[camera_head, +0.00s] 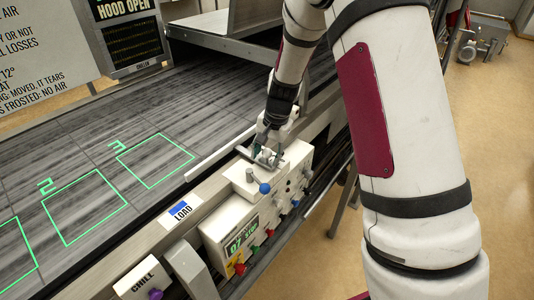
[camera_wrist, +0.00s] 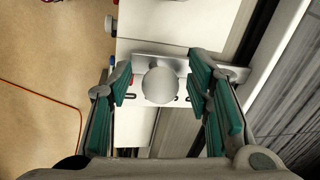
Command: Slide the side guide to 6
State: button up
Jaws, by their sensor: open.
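My gripper (camera_head: 267,155) is over the top of the white control box at the belt's near edge. In the wrist view it is open, its green-padded fingers on either side of a round pale knob (camera_wrist: 160,84). The knob sits on a flat metal plate (camera_wrist: 181,64) and lies between the pads with gaps on both sides. I take this knob and plate to be the side guide's slide. A pale rail (camera_head: 212,150) runs along the belt edge beside the box. I cannot read a scale or the number 6.
The control box (camera_head: 246,187) has a blue-ball lever (camera_head: 264,188), a green display and several coloured knobs. A LOAD label (camera_head: 181,211) and a CHILL box (camera_head: 144,278) are nearer. The dark belt (camera_head: 90,150) has green outlined squares. A metal hood (camera_head: 235,45) stands behind.

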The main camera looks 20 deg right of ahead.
aim_at(250, 154)
grip_shut()
jog(key=w+a+b, duration=0.1)
jog(key=w+a, duration=0.1)
jog(key=w, duration=0.1)
jog(key=w+b, duration=0.1)
jog(key=shift+w+a+f+b, duration=0.1)
jog(key=shift+w+a+b, duration=0.2)
jog(key=shift+a, duration=0.1)
jog(key=shift+w+a, duration=0.25)
jog(key=shift+w, duration=0.05)
grip_release()
notch_tip(250, 154, up, 12)
jog(key=s+d, duration=0.1)
jog(key=shift+s+d, duration=0.3)
jog(key=shift+s, duration=0.1)
